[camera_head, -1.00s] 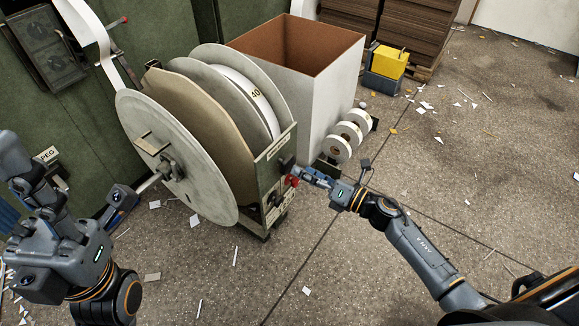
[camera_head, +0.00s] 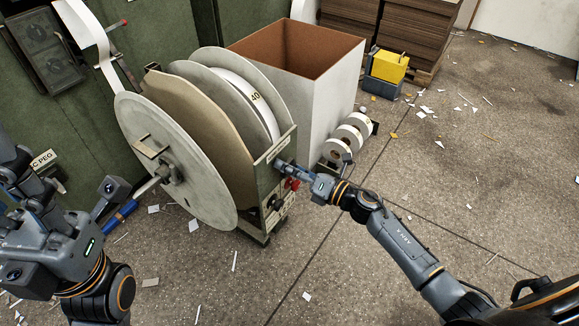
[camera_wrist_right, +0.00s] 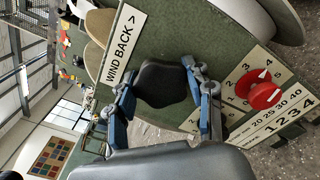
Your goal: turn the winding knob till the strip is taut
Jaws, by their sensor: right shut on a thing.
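The black winding knob (camera_wrist_right: 163,83) sits below the WIND BACK label on the green side plate (camera_wrist_right: 180,25). My right gripper (camera_wrist_right: 165,98) is shut on this knob, with a finger on either side. In the head view my right gripper (camera_head: 283,166) reaches the plate from the right and hides most of the knob. The white strip (camera_head: 100,45) comes down in a curve from the upper left towards the large reel (camera_head: 165,155); I cannot tell its tension.
A large white bin (camera_head: 325,110) and small white rolls (camera_head: 352,135) stand behind. A yellow box (camera_head: 388,66) is farther back. Paper scraps litter the open floor.

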